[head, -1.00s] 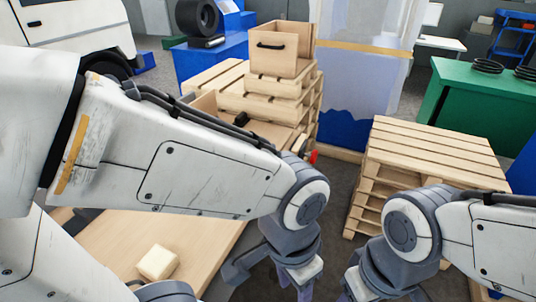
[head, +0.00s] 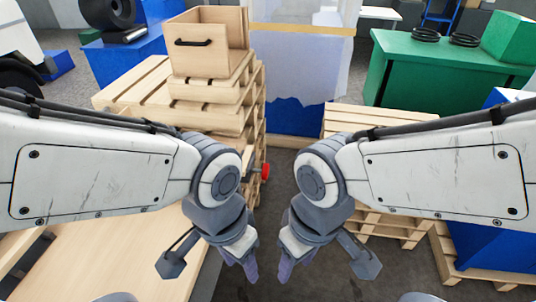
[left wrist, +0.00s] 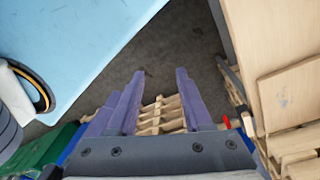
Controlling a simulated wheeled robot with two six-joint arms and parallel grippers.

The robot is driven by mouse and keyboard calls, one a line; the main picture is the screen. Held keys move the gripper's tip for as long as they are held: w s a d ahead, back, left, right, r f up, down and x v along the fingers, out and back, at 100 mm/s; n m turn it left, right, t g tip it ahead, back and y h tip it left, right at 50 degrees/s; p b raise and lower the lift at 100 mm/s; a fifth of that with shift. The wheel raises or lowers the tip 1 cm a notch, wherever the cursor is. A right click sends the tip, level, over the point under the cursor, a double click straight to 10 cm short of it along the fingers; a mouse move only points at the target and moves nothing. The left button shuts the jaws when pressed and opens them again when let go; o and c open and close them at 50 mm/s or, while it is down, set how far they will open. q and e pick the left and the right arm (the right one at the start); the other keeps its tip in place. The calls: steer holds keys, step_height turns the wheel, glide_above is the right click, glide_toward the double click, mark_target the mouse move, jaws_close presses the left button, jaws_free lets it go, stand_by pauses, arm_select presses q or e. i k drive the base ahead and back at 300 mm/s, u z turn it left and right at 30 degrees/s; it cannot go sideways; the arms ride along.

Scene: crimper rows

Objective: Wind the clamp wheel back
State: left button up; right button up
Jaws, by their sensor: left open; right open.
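No clamp wheel can be made out for certain. A small red part (head: 265,171) shows at the right side of the pallet stack, just right of my left forearm's end; it may belong to the clamp. A red bit (left wrist: 226,122) also shows in the left wrist view, right of the fingers. My left gripper (head: 251,272) points down over the dark floor, right of the wooden tabletop, apart from the red part. In the left wrist view its purple fingers (left wrist: 160,72) are spread with nothing between them. My right gripper (head: 283,270) hangs beside it, open and empty.
A wooden table (head: 150,262) lies at lower left. Stacked pallets (head: 205,118) carry an open wooden crate (head: 200,60). Another pallet stack (head: 350,118) stands behind my right arm. A green cabinet (head: 430,80) is at the back right. Dark floor is clear between the stacks.

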mark_target(265, 170)
steer(key=i, duration=0.2)
steer(key=k, duration=1)
steer(key=z, duration=0.95)
steer(key=i, duration=2.05)
steer(key=u, duration=2.35)
